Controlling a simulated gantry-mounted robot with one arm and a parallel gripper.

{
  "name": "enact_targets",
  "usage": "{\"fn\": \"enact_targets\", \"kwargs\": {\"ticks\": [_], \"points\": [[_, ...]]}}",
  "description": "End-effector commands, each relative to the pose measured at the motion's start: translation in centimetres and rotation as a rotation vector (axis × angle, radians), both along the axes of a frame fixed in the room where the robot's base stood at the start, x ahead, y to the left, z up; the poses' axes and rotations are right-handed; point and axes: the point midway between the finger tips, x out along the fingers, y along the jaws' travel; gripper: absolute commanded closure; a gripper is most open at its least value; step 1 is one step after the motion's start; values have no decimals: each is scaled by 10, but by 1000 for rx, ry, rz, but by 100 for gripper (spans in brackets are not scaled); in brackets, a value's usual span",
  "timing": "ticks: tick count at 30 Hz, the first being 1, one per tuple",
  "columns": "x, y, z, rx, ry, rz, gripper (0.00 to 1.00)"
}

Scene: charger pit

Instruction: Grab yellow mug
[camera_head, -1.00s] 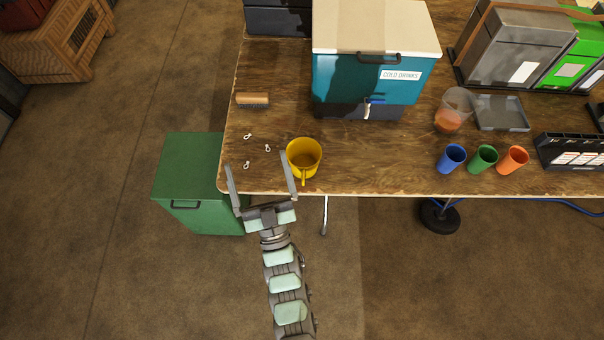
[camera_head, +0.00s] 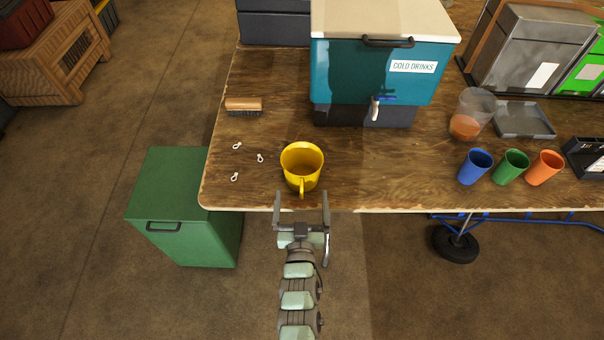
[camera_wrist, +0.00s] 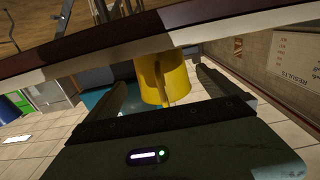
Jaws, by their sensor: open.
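The yellow mug (camera_head: 302,167) stands upright near the front edge of the wooden table, its handle toward me. My gripper (camera_head: 301,194) is open and empty, just in front of the table edge, in line with the mug. Its two fingers point at the mug, with the handle between their directions. In the wrist view the yellow mug (camera_wrist: 162,78) shows beyond and between the open fingers of my gripper (camera_wrist: 160,85). Its upper part in that picture is cut off by the dark table edge. I cannot tell the fingers' exact height against the mug.
A teal drinks cooler (camera_head: 350,75) stands behind the mug. A wooden brush (camera_head: 244,105) and small white pieces (camera_head: 237,146) lie to the left. Blue (camera_head: 474,166), green (camera_head: 511,166) and orange (camera_head: 544,167) cups stand to the right. A green bin (camera_head: 180,195) stands at the table's left front.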

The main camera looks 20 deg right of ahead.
Motion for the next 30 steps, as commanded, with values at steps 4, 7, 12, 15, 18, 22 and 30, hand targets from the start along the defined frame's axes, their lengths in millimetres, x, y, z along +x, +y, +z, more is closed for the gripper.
{"fn": "enact_targets", "kwargs": {"ticks": [4,7,12,15,18,22,30], "points": [[17,-7,1,-2,-2,0,0],[21,-9,0,-2,-1,0,0],[35,-14,1,-2,-6,1,0],[47,-20,0,-4,-5,2,0],[60,-25,1,-3,-5,2,0],[68,-29,3,-3,-5,1,0],[67,-29,2,-1,-3,1,7]]}}
